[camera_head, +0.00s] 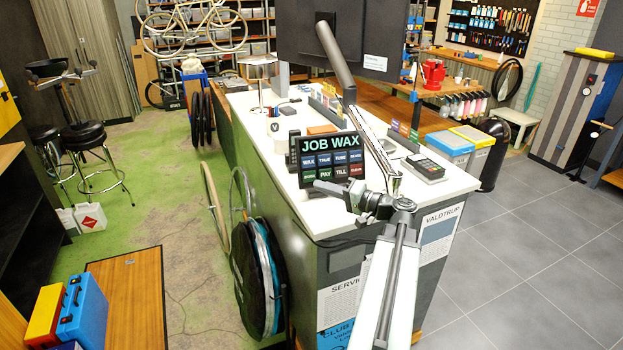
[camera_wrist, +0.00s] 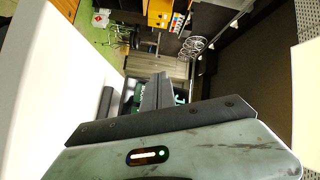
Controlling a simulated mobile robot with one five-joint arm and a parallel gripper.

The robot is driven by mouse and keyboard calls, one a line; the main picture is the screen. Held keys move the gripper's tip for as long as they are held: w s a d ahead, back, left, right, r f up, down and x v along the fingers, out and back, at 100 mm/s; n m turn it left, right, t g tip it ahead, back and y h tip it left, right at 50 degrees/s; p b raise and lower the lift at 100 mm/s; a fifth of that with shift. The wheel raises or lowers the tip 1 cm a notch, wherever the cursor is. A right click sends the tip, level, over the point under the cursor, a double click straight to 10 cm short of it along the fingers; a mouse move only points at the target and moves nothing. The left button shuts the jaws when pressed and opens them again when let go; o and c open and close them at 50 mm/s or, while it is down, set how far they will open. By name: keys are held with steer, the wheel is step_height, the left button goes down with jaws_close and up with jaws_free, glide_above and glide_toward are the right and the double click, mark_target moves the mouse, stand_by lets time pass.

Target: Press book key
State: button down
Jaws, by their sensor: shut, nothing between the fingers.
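A dark touch display (camera_head: 329,144) stands on the white counter and reads "JOB WAX" in green. Below that are two rows of coloured keys. The green key (camera_head: 309,175) at the lower left looks like the book key, though its label is too small to be sure. My gripper (camera_head: 320,185) is shut and empty, its tip close to the display's lower left, by this green key. I cannot tell whether it touches. In the wrist view the shut fingers (camera_wrist: 160,88) point at the display (camera_wrist: 131,93), hiding much of it and any book key.
A large monitor (camera_head: 325,35) stands above. Wheels (camera_head: 258,275) lean on the counter's left side. Grey floor (camera_head: 540,250) is clear at right.

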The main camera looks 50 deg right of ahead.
mark_target(304, 176)
steer(key=w+d, duration=0.1)
steer(key=w+d+f+b, duration=0.1)
steer(key=w, duration=0.1)
steer(key=w+d+f, duration=0.1)
steer(key=w, duration=0.1)
steer(key=shift+w+d, duration=0.1)
steer(key=shift+w, duration=0.15)
steer(key=shift+b, duration=0.3)
stand_by(1.4)
steer(key=shift+w+d, duration=0.2)
steer(key=shift+w, duration=0.25)
steer(key=shift+w+d+f, duration=0.15)
steer(key=shift+w+d, duration=0.05)
steer(key=shift+w, duration=0.15)
stand_by(0.6)
stand_by(0.3)
steer(key=shift+s+a+r, duration=0.2)
steer(key=shift+s+a, duration=0.2)
steer(key=shift+s, duration=0.3)
steer(key=shift+s, duration=0.1)
steer(key=s+a, duration=0.1)
steer(key=s, duration=0.1)
steer(key=s+a+r+p, duration=0.1)
steer(key=s, duration=0.1)
steer(key=shift+a+r, duration=0.2)
